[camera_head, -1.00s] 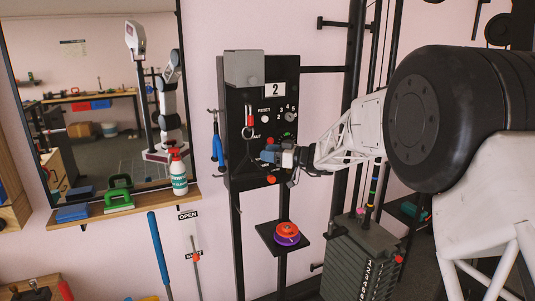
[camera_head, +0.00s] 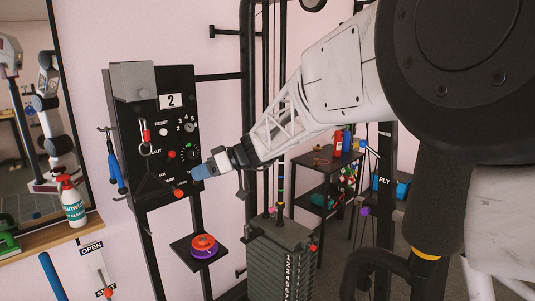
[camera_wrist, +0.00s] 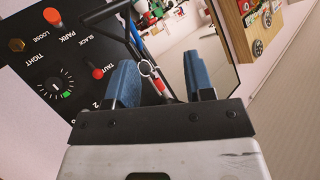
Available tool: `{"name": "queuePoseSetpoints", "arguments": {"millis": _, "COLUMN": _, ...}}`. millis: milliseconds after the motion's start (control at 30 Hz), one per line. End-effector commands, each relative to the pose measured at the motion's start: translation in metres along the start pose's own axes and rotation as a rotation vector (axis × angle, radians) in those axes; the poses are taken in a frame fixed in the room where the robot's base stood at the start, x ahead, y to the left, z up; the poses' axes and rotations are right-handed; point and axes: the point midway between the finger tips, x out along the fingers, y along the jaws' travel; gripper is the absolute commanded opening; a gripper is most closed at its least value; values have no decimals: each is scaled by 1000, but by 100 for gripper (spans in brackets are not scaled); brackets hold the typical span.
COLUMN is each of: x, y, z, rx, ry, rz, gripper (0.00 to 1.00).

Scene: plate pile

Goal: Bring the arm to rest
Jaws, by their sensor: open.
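My gripper (camera_head: 201,171) is open and empty, with two blue fingers. In the head view it is at the lower right edge of a black control panel (camera_head: 150,178), and its tips overlap the panel's edge in the picture. In the wrist view the two fingers (camera_wrist: 160,80) stand apart, with the panel (camera_wrist: 28,75) beyond them to the left. A ring on a red clip (camera_wrist: 150,68) shows between the fingers, farther back. I cannot tell the exact gap between my fingertips and the panel.
Below the panel, a small black shelf (camera_head: 183,258) bears orange and purple discs (camera_head: 204,246). A weight stack (camera_head: 281,262) stands to its right. A spray bottle (camera_head: 71,203) is on the ledge at left. A shelf rack (camera_head: 330,183) is behind my arm.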

Motion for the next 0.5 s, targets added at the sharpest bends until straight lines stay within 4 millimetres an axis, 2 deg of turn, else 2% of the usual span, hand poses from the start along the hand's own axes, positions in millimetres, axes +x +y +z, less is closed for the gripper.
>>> {"name": "queuePoseSetpoints", "arguments": {"millis": 33, "x": -16, "y": -13, "z": 8, "rx": 35, "ry": -33, "rz": 20, "gripper": 48}}
{"name": "queuePoseSetpoints", "arguments": {"millis": 100, "x": -34, "y": -29, "z": 22, "rx": 92, "ry": -86, "rz": 50, "gripper": 48}}
{"name": "queuePoseSetpoints", "arguments": {"millis": 267, "x": -75, "y": -65, "z": 58, "rx": 225, "ry": -198, "rz": 135, "gripper": 48}}
{"name": "queuePoseSetpoints", "arguments": {"millis": 500, "x": -133, "y": -120, "z": 118, "rx": 421, "ry": -337, "rz": 305, "gripper": 48}}
